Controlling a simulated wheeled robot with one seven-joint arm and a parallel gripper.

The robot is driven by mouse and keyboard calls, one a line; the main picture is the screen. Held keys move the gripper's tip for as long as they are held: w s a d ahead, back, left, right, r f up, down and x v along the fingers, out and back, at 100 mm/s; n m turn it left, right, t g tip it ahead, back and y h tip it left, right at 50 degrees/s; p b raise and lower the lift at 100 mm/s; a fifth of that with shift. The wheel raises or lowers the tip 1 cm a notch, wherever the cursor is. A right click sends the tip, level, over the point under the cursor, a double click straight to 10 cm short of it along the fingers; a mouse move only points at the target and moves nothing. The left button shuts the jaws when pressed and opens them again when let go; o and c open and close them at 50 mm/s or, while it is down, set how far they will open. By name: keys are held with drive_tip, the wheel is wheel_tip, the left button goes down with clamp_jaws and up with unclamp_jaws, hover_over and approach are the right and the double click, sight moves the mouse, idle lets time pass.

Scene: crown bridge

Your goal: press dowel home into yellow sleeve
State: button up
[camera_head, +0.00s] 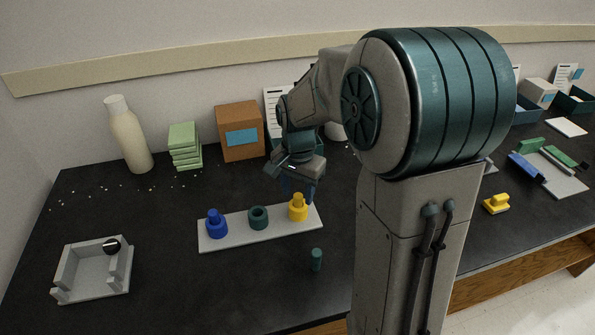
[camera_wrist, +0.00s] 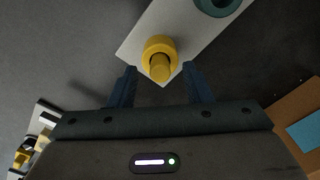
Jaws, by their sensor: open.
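The yellow sleeve (camera_head: 298,214) stands at the right end of a white board (camera_head: 232,236). A yellow dowel (camera_head: 297,200) stands in it with its upper part sticking out. In the wrist view the yellow sleeve (camera_wrist: 155,45) and the dowel (camera_wrist: 161,72) lie between and just beyond my fingertips. My gripper (camera_wrist: 160,67) is open and empty, its blue fingers apart on either side of the dowel. In the head view my gripper (camera_head: 299,189) hangs just above and behind the sleeve. How deep the dowel sits inside is hidden.
On the board, a blue sleeve (camera_head: 217,228) holds a blue dowel, and a teal sleeve (camera_head: 258,217) looks empty. A loose teal dowel (camera_head: 316,260) stands on the table in front. A grey tray (camera_head: 95,290) is at left; a brown box (camera_head: 240,147) stands behind.

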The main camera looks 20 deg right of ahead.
sight(298, 196)
wheel_tip(298, 196, up, 13)
drive_tip(key=p, duration=0.1)
drive_tip(key=shift+s, duration=0.15)
idle(0.4)
